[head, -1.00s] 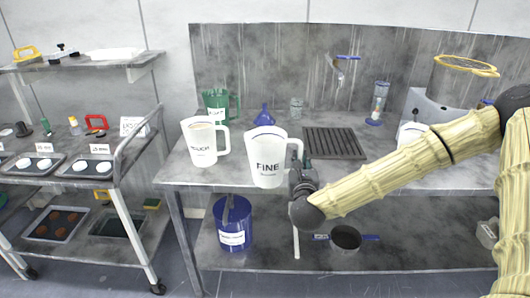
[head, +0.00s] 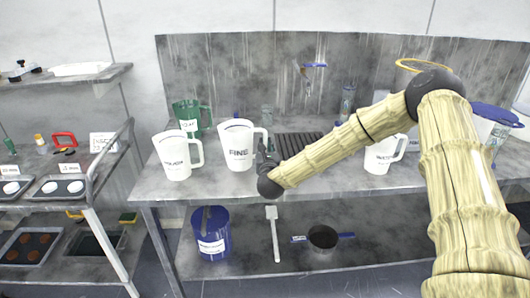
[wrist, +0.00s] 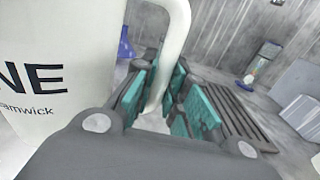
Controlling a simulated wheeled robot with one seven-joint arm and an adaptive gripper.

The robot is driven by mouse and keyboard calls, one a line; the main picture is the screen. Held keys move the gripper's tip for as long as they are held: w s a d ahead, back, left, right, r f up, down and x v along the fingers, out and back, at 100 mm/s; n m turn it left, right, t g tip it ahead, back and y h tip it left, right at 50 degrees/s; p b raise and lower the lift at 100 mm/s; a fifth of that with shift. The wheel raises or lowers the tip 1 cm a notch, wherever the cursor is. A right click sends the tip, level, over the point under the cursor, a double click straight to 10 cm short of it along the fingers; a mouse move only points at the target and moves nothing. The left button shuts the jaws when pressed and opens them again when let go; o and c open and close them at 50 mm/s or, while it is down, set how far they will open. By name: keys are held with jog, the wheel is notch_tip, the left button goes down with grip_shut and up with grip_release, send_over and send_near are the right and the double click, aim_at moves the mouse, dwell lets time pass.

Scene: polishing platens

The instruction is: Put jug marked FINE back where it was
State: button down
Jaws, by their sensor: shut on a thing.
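The white jug marked FINE (head: 238,146) is upright at the bench, between another white jug and the drain rack. In the wrist view the FINE jug (wrist: 55,75) fills the left side, with part of its lettering showing. My gripper (wrist: 165,100) is shut on the jug's handle, with teal pads on either side of it. In the head view my gripper (head: 266,160) is at the jug's right side, partly hidden by my wrist. I cannot tell whether the jug's base touches the bench top.
A white jug (head: 178,156) stands close on the left, a green jug (head: 190,115) behind it. The dark slatted rack (head: 297,144) lies to the right. Another white jug (head: 381,156) stands beyond my forearm. The bench front edge (head: 330,195) is clear.

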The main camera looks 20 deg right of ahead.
jog(key=shift+w+d, duration=0.1)
jog(key=shift+w, duration=0.25)
jog(key=shift+f+p, duration=0.75)
jog(key=shift+f, duration=0.9)
jog(key=shift+f+b, duration=0.25)
jog(key=shift+b, duration=0.05)
jog(key=c, duration=1.4)
grip_release()
jog(key=shift+c, duration=0.2)
jog(key=shift+r, duration=0.1)
jog(key=b+v, duration=0.2)
jog(key=v, duration=1)
jog(key=shift+s+r, duration=0.1)
jog(key=shift+r, duration=0.05)
